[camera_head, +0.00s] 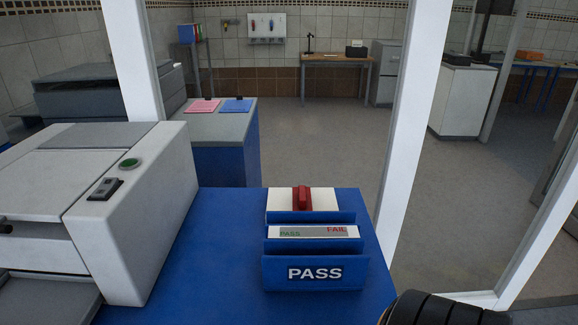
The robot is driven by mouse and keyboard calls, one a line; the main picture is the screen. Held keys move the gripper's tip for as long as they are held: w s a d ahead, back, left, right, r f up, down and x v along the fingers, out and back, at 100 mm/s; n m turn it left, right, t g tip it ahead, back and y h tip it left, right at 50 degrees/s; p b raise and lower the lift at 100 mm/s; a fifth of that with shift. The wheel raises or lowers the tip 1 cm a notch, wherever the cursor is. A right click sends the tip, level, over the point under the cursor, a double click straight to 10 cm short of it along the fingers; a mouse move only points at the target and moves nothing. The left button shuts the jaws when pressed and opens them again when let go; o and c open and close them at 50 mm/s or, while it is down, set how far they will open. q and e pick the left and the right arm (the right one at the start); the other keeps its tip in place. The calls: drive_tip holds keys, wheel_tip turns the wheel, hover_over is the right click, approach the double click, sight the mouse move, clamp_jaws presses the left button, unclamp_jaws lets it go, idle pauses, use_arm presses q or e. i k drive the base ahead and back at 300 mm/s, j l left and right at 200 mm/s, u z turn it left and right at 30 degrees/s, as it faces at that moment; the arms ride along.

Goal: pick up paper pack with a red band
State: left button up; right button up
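A white paper pack (281,200) with a red band (302,198) around its middle sits in the rear part of a blue holder (314,273). The holder's front wall reads PASS. Its lower front part is hidden behind a blue divider. In front of it, a pale strip (312,232) with green PASS and red FAIL lettering sits in the same holder. Neither of my grippers shows in the head view. A black ribbed part, probably of my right arm, shows at the bottom right, apart from the holder.
The holder stands on a blue tabletop (205,262) beside a large white machine (130,205) with a green button (130,163). White posts (405,110) rise behind and to the right. A further counter (219,128) holds pink and blue clipboards.

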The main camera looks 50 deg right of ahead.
sight(301, 197)
drive_tip(key=z, duration=1.6)
